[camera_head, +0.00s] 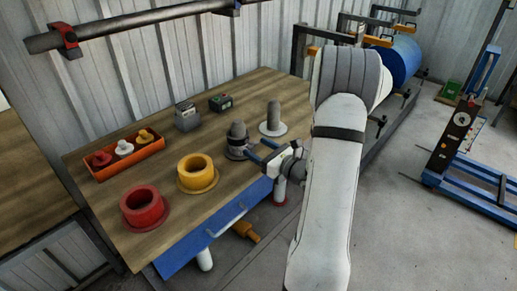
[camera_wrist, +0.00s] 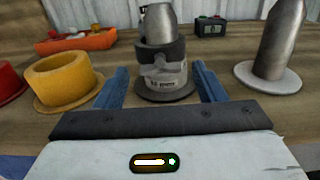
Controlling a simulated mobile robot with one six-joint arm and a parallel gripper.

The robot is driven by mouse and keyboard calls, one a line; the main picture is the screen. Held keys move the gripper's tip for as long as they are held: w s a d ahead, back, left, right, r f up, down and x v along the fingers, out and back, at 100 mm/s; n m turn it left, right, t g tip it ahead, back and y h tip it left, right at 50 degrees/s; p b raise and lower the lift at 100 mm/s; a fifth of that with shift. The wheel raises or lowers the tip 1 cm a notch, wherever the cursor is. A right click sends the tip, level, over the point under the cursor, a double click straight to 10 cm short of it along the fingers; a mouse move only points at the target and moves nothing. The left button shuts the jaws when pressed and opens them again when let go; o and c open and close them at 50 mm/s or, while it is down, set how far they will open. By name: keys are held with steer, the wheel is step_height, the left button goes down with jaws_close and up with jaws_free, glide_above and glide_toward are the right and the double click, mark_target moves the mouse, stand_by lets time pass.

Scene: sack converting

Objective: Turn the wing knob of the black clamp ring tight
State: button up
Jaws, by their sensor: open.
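The black clamp ring (camera_wrist: 142,52) sits around an upright grey post (camera_wrist: 160,22) on a dark round base, in the middle of the wrist view. A grey wing knob (camera_wrist: 163,68) is on the near face of the ring, facing me. In the head view the post (camera_head: 237,130) stands near the table's front edge; the knob is too small to make out there. My gripper (camera_wrist: 161,70) is open, its blue fingers left and right of the knob with clear space on each side. In the head view my gripper (camera_head: 254,152) is just right of the post.
A bare post on a pale disc (camera_head: 272,130) stands to the right. Yellow (camera_head: 198,173) and red (camera_head: 143,208) flanged rings are to the left.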

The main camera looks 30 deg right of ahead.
steer(key=shift+w+a, duration=0.1)
steer(key=shift+w, duration=0.1)
steer(key=shift+c, duration=0.2)
steer(key=shift+a, duration=0.1)
steer(key=c, duration=0.9)
steer(key=shift+c, duration=0.2)
steer(key=shift+r, duration=0.1)
